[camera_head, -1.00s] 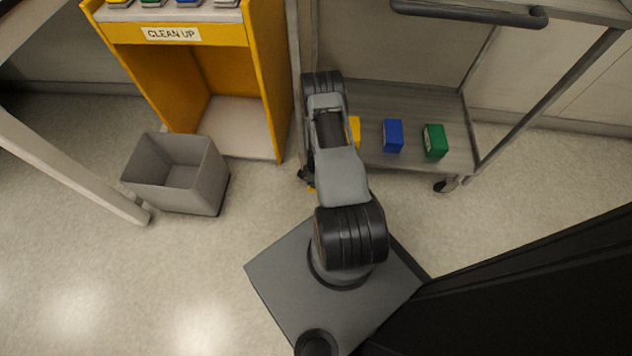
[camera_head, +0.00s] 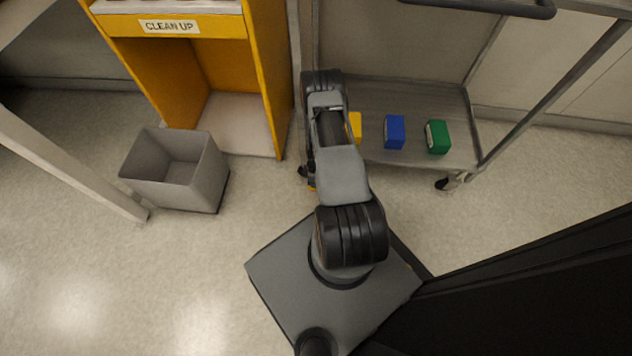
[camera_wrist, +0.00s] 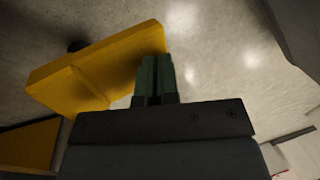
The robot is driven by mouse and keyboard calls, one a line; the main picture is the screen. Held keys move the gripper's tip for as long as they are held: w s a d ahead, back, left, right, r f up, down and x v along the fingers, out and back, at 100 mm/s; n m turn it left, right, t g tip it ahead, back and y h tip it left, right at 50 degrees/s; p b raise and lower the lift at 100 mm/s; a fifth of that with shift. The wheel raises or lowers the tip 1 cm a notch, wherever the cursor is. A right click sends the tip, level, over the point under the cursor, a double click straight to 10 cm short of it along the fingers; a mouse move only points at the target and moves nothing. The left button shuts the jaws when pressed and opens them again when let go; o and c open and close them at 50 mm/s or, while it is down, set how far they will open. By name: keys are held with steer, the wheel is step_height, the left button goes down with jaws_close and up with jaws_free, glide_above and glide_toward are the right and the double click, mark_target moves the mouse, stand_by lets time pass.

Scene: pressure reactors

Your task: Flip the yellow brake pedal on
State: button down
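The yellow brake pedal (camera_wrist: 95,68) shows large in the wrist view, left of my gripper's fingers. It is a yellow plate with a bent seam, seen at a tilt. My gripper (camera_wrist: 156,62) has green fingertips side by side with almost no gap, and nothing shows between them. The fingertips are beside the pedal's right end; I cannot tell whether they touch it. In the head view my arm hides the gripper and most of the pedal. Only a small yellow bit (camera_head: 312,188) shows at the arm's left edge, near the cart's front left wheel.
A grey cart (camera_head: 420,100) stands ahead, with a blue box (camera_head: 394,132), a green box (camera_head: 438,137) and a partly hidden yellow box (camera_head: 355,126) on its lower shelf. A yellow cabinet (camera_head: 265,70) and a grey bin (camera_head: 150,185) stand left. Floor between bin and my base is clear.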

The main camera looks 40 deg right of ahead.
step_height(320, 180, up, 10)
steer(key=s+a+p, duration=0.1)
steer(key=p, duration=0.6)
steer(key=shift+s+a+f, duration=0.25)
steer(key=shift+s+a, duration=0.05)
